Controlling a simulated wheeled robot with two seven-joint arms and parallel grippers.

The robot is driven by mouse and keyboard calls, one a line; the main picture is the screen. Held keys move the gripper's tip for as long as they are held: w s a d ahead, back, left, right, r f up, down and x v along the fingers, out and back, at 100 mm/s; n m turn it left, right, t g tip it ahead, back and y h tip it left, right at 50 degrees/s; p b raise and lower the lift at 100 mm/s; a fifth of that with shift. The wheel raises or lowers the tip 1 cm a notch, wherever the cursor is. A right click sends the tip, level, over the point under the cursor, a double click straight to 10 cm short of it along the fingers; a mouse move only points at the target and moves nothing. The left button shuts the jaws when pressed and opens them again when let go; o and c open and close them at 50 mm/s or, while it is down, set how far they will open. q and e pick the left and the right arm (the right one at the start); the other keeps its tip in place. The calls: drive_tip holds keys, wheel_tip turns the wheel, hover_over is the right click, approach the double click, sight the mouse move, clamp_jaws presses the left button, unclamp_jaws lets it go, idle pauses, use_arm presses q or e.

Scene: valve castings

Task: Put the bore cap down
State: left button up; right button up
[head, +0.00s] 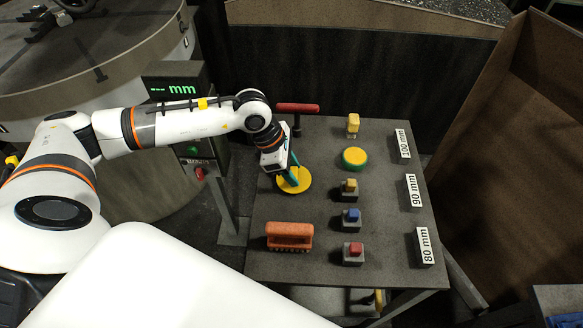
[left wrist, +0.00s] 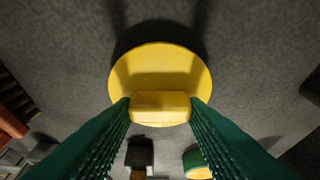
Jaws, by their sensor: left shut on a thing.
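The bore cap is a round yellow disc (head: 294,183) with a block-shaped yellow grip, at the left side of the grey table. My left gripper (head: 290,171) is above it, pointing down. In the left wrist view, its green fingers (left wrist: 160,108) are shut on the grip of the bore cap (left wrist: 160,62). The disc is level or nearly so, with a dark shadow beside it. I cannot tell whether it touches the table or is just above it. My right gripper is not in view.
On the table (head: 320,215) stand a yellow-and-green round piece (head: 354,157), several small blocks with coloured tops, such as a blue one (head: 351,216), and size labels (head: 415,190). An orange brush (head: 289,236) lies in front, a red-handled tool (head: 297,107) behind.

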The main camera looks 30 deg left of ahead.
use_arm(q)
drive_tip(key=shift+f, duration=0.1)
drive_tip(key=o, duration=1)
drive_tip(key=b+v, duration=0.1)
drive_tip(key=v, duration=1.1)
drive_tip(key=shift+d, duration=0.1)
